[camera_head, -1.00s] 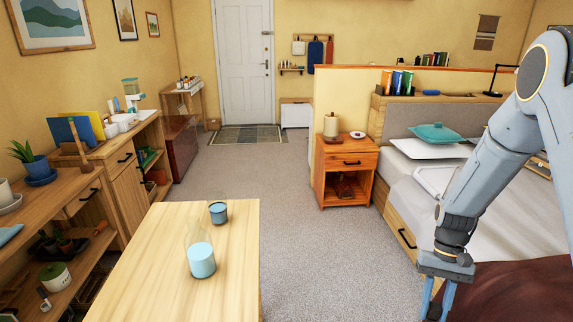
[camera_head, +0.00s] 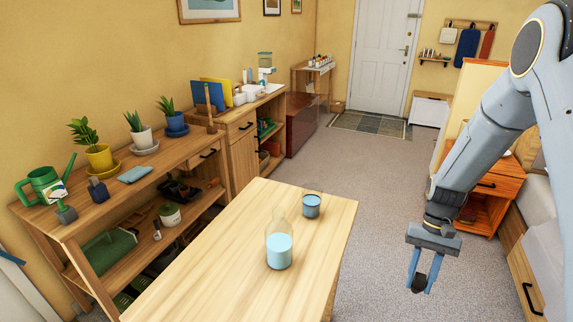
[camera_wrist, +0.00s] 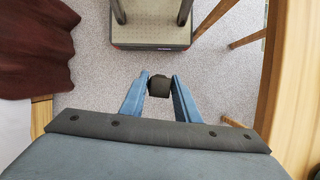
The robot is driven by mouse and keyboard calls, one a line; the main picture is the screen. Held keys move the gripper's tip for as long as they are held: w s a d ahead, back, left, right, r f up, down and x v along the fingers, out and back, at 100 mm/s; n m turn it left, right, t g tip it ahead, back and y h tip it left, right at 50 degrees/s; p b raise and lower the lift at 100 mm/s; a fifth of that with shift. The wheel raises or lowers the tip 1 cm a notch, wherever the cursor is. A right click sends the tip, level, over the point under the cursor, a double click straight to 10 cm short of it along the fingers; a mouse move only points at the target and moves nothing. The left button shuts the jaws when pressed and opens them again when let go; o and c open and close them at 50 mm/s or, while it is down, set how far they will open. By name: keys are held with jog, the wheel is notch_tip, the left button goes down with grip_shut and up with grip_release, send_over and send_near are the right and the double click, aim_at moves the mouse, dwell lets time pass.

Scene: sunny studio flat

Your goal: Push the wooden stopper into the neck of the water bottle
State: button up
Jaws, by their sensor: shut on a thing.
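The water bottle (camera_head: 279,245) stands upright on the wooden table (camera_head: 222,262). It is clear glass with pale blue liquid in its lower part, and its neck looks open. My gripper (camera_head: 419,286) is to the right of the table, above the carpet and away from the bottle. Its blue fingers are shut on a small dark piece, the stopper (camera_head: 419,282). In the wrist view the stopper (camera_wrist: 159,86) is a dark brown block between the fingertips (camera_wrist: 159,84). The bottle is not in the wrist view.
A glass of dark blue liquid (camera_head: 311,205) stands behind the bottle on the table. A shelf unit (camera_head: 180,165) with plants and a green watering can (camera_head: 43,186) runs along the left wall. An orange nightstand (camera_head: 485,209) is at the right. The carpet between is clear.

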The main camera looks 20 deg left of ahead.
jog(key=s+a+r+m+t+y+p, duration=0.1)
jog(key=a+r+m+t+p, duration=0.1)
jog(key=a+r+m, duration=0.5)
jog(key=s+a+r+m+t+y+p, duration=0.1)
jog(key=a+r+m+p, duration=0.4)
jog(key=a+r, duration=0.7)
jog(key=s+a+r+m+t+y+p, duration=0.1)
jog(key=a+r+m+t+p, duration=0.2)
jog(key=a+r+m, duration=0.7)
jog(key=a, duration=0.9)
jog(key=shift+s+a+r+t, duration=0.15)
jog(key=shift+s+a+t, duration=0.15)
jog(key=shift+f+b, duration=0.9)
jog(key=shift+f, duration=2.15)
jog(key=shift+f+p, duration=0.1)
jog(key=shift+p, duration=0.6)
jog(key=shift+f, duration=1.15)
